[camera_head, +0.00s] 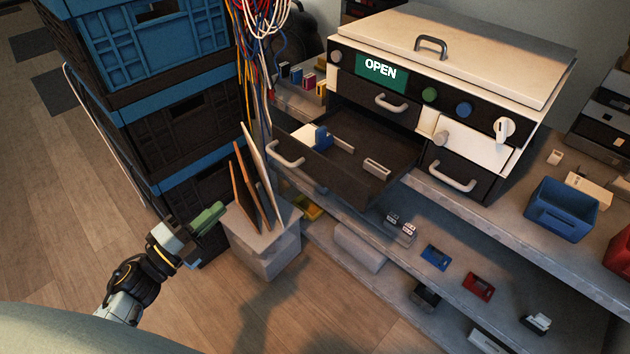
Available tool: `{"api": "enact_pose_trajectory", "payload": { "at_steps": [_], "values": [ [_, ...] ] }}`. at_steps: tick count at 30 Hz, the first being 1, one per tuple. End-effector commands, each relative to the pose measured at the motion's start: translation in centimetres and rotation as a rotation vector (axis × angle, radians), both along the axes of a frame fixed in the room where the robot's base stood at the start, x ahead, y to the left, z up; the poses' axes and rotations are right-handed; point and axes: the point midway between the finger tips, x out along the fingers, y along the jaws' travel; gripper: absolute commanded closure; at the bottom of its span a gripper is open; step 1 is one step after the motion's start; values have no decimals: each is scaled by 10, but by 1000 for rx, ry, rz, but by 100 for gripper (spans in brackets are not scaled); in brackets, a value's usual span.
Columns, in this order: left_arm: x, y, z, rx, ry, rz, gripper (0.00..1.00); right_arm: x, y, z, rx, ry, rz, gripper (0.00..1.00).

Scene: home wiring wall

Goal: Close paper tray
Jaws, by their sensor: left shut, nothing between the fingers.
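The paper tray (390,163) is a dark drawer pulled out from the lower left of the white and black cabinet unit (470,58). It has a grey bar handle (285,154) on its front. Inside it lie a white block, a blue piece and a small grey bar. My left gripper (218,211) is shut and empty. It is lower left of the tray, apart from it, beside the light box with the boards. My right gripper is not in view.
Stacked blue and black crates (155,130) stand left of the tray. A light box (265,245) holding upright boards stands between my left gripper and the tray. Cables (262,40) hang behind. Lower shelves hold small parts, and a blue bin (562,210) sits right.

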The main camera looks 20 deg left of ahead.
Motion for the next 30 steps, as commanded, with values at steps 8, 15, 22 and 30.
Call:
{"api": "enact_pose_trajectory", "payload": {
  "at_steps": [8, 15, 22, 30],
  "values": [
    [12, -10, 14, 65, -54, -34, 100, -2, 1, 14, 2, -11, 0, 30],
    [56, -28, 23, 61, -54, -32, 100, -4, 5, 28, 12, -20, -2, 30],
    [98, -45, 32, 60, -52, -32, 100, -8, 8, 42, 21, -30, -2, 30],
    [122, -55, 37, 58, -48, -30, 100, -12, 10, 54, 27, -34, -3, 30]
  ]
}}
